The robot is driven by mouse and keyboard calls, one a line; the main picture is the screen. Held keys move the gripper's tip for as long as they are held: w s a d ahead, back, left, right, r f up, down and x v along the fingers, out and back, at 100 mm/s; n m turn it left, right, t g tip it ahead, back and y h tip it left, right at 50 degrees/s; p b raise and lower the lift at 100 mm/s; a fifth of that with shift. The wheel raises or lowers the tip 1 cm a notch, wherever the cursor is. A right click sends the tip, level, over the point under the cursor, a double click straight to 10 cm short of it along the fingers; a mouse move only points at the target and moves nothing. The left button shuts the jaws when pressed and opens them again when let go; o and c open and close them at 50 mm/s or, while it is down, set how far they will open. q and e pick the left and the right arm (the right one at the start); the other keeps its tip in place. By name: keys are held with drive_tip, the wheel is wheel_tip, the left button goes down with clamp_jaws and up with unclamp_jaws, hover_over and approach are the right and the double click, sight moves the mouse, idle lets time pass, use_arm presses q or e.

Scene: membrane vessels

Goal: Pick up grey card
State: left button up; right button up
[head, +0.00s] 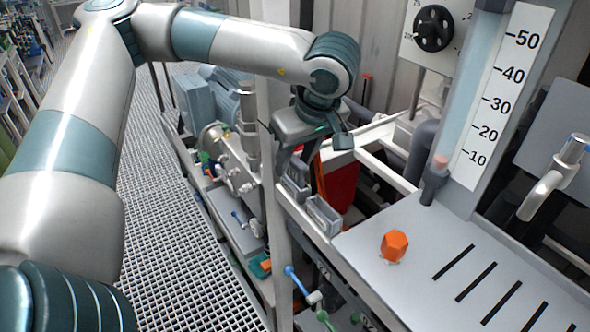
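My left gripper (313,148) hangs from the arm that comes in from the left, above two small grey open-topped holders. Its fingers look spread apart, one to the right and one lower left, with nothing clearly seen between them. The nearer grey holder (323,215) and the farther grey holder (294,188) sit on the pale frame, below the gripper. I cannot make out a grey card for certain; one may stand in a holder or be hidden by the gripper. My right gripper is not in view.
A grey panel (400,235) with dark slots carries an orange hexagonal knob (395,244). A white post (272,190) stands close to the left gripper. A red part (341,183) lies behind the holders. A scaled column (497,95) rises at right, and grating floor lies left.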

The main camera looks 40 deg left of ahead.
use_arm(q)
clamp_jaws()
drive_tip(key=shift+r, duration=0.1)
drive_tip(key=shift+r+b, duration=0.5)
drive_tip(key=shift+b, duration=0.05)
wheel_tip(320, 180, up, 2)
drive_tip(key=shift+r+b, duration=0.15)
drive_tip(key=shift+b, duration=0.65)
drive_tip(key=s+d+r+b, duration=0.4)
drive_tip(key=d+r, duration=0.3)
drive_tip(key=d, duration=0.3)
drive_tip(key=shift+s+r, duration=0.25)
drive_tip(key=shift+s, duration=0.6)
drive_tip(key=shift+d, duration=0.1)
